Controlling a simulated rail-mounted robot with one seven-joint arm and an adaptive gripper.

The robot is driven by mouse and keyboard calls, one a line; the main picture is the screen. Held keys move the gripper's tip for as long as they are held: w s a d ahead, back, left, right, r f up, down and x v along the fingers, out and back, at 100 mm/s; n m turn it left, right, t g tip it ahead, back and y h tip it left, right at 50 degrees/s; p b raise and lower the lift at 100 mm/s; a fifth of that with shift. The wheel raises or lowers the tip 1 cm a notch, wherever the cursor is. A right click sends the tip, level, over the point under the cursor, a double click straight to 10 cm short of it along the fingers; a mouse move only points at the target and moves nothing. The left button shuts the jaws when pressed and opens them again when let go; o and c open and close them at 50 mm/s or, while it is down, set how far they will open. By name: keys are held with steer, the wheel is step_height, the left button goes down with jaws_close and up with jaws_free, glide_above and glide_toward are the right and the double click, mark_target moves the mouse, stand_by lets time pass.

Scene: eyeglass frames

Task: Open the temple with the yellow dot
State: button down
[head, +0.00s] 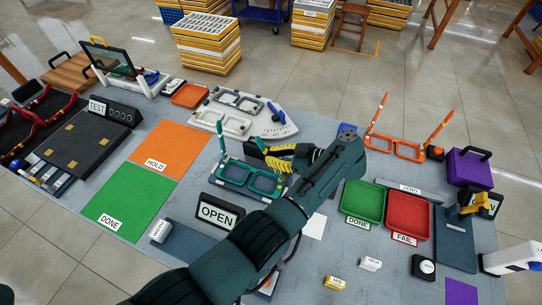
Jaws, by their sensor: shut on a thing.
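A teal eyeglass frame (233,178) lies on the table near the middle of the head view, behind the OPEN sign. Its left temple (221,138) stands up from the frame. My gripper (272,155), with yellow fingers, is above the frame's right side and is shut on what looks like the other temple; the fingers hide most of it. An orange eyeglass frame (408,150) stands at the right with both temples raised and spread. I cannot make out a yellow dot on any temple.
The OPEN sign (217,213) stands just in front of the teal frame. A white fixture board (240,117) lies behind it. Green (363,202) and red (408,216) trays are to the right. Orange HOLD (170,148) and green DONE (130,203) mats lie left, clear.

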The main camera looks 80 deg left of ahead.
steer(key=c, duration=1)
jaws_free()
step_height(320, 180, up, 10)
